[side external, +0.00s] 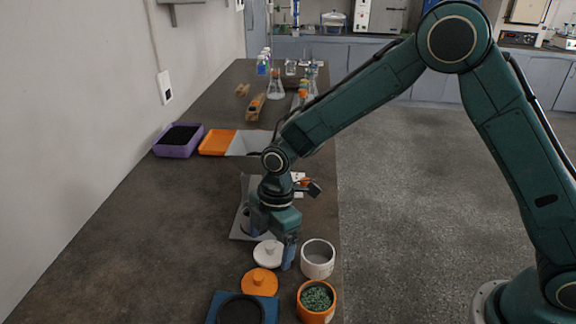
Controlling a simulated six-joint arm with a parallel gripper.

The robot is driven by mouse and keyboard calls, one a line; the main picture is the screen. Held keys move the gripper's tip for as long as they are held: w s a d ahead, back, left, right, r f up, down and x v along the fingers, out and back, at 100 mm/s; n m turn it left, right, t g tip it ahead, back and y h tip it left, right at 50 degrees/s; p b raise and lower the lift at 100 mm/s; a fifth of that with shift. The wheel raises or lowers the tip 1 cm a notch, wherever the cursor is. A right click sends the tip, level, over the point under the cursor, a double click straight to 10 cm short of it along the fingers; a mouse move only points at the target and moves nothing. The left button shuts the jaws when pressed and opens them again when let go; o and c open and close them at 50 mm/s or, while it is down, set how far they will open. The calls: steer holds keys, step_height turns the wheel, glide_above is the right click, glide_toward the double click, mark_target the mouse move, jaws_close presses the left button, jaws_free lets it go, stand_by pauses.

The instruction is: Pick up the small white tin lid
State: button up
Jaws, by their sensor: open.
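The small white tin lid (268,253) lies on the dark bench, a round white disc with a knob on top. My gripper (270,244) points down right over the lid, with one finger on its right side and the other at its upper left. The gripper is open. I cannot tell whether the fingers touch the lid. An open white tin (317,262) stands just right of the gripper.
An orange lid (259,282) lies just in front of the white lid. An orange tin of green granules (315,300) and a blue tray (216,306) are nearer. A grey plate (241,230) is behind the gripper. The bench's left side is clear.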

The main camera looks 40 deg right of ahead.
steer(key=shift+a+f, duration=0.1)
steer(key=shift+f, duration=0.45)
steer(key=shift+c, duration=0.2)
steer(key=c, duration=1)
